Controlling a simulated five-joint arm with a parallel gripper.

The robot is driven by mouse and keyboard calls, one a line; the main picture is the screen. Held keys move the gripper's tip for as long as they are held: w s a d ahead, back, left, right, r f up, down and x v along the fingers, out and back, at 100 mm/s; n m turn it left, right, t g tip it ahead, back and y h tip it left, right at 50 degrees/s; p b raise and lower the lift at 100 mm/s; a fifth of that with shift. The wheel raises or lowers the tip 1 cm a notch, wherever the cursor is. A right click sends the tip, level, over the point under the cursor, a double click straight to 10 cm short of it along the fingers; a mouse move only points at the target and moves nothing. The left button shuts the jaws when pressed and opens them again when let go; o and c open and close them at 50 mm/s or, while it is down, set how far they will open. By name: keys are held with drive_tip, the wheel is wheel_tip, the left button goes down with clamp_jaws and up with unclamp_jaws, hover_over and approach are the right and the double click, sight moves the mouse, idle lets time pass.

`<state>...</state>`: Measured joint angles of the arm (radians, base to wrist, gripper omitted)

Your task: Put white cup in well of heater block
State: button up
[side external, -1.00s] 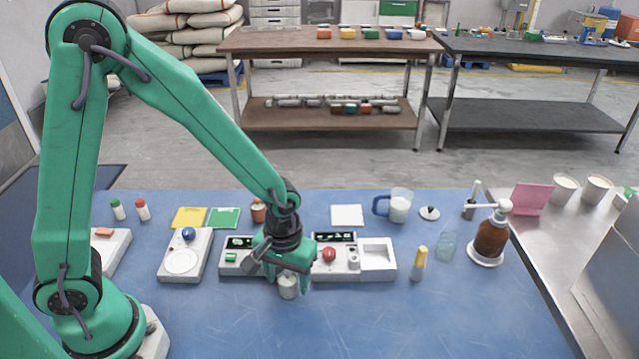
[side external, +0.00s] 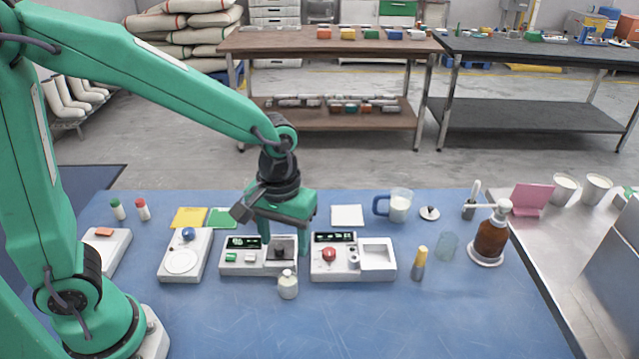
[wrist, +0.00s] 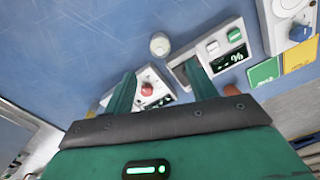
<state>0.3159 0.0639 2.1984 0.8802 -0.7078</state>
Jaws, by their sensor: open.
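The small white cup (side external: 288,287) stands upright on the blue table, just in front of a white console (side external: 243,268) with green and white buttons. It also shows in the wrist view (wrist: 159,44), past the fingertips and apart from them. My gripper (side external: 284,238) is open and empty, above and behind the cup, over the back of the console. Both fingers show apart in the wrist view (wrist: 160,69).
A second console (side external: 353,265) with a red knob stands close on the right. A yellow-topped tube (side external: 419,264), a glass (side external: 447,247) and a brown pump bottle (side external: 490,240) stand farther right. The front table is clear.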

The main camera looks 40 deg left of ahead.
drive_tip(key=shift+r, duration=0.15)
idle(0.5)
drive_tip(key=s+a+r+m+t, duration=0.4)
drive_tip(key=s+a+r+t, duration=0.1)
drive_tip(key=s+a+r, duration=0.4)
drive_tip(key=shift+a+r+m+t, duration=0.3)
drive_tip(key=shift+a+r, duration=0.35)
drive_tip(key=shift+r, duration=0.55)
drive_tip(key=shift+o, duration=0.4)
